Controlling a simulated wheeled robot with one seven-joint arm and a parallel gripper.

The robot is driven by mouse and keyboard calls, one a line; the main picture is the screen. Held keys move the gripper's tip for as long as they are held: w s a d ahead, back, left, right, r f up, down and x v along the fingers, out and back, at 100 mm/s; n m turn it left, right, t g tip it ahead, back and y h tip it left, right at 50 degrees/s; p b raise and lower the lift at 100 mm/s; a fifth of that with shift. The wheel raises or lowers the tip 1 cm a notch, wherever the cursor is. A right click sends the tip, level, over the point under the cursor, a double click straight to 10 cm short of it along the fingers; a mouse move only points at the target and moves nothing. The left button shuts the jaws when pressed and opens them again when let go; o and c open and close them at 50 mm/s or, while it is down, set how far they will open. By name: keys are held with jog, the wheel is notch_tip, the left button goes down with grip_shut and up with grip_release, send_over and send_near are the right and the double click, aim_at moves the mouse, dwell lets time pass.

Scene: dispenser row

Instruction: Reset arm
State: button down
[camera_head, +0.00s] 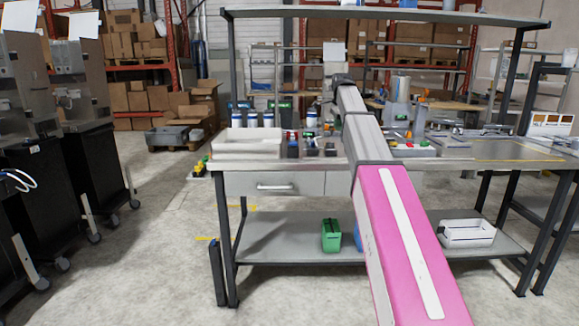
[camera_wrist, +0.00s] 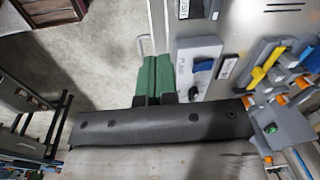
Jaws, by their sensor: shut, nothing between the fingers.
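My arm (camera_head: 400,235), pink with a white stripe, reaches forward over the workbench. In the wrist view my gripper (camera_wrist: 157,62) shows as two green fingers side by side, shut with nothing between them. In the head view the arm's own links hide most of the gripper at the far end. In the wrist view the fingers are left of a white box with a blue switch (camera_wrist: 203,65); I cannot tell how far apart they are in depth.
The workbench (camera_head: 290,163) carries a white tray (camera_head: 247,143), several bottles and small coloured parts. An overhead shelf (camera_head: 400,13) spans it. Dark machines (camera_head: 93,170) stand left; floor between is clear.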

jog(key=s+f+n, duration=0.1)
jog(key=s+f, duration=0.1)
jog(key=f, duration=0.3)
jog(key=s+f+n, duration=0.1)
jog(key=f, duration=0.4)
jog(key=s+f+n, duration=0.1)
jog(key=s+f, duration=0.1)
jog(key=f, duration=0.3)
jog(key=shift+s+a+f+n, duration=0.2)
jog(key=shift+s+f+n, duration=0.15)
jog(key=shift+n, duration=0.05)
jog(key=s+a+f+n+g, duration=0.1)
jog(key=s+f+n, duration=1.1)
jog(key=s+f, duration=1.8)
notch_tip(320, 180, down, 4)
jog(key=shift+s+r+n, duration=0.25)
jog(key=shift+s+n, duration=0.1)
jog(key=shift+n, duration=0.05)
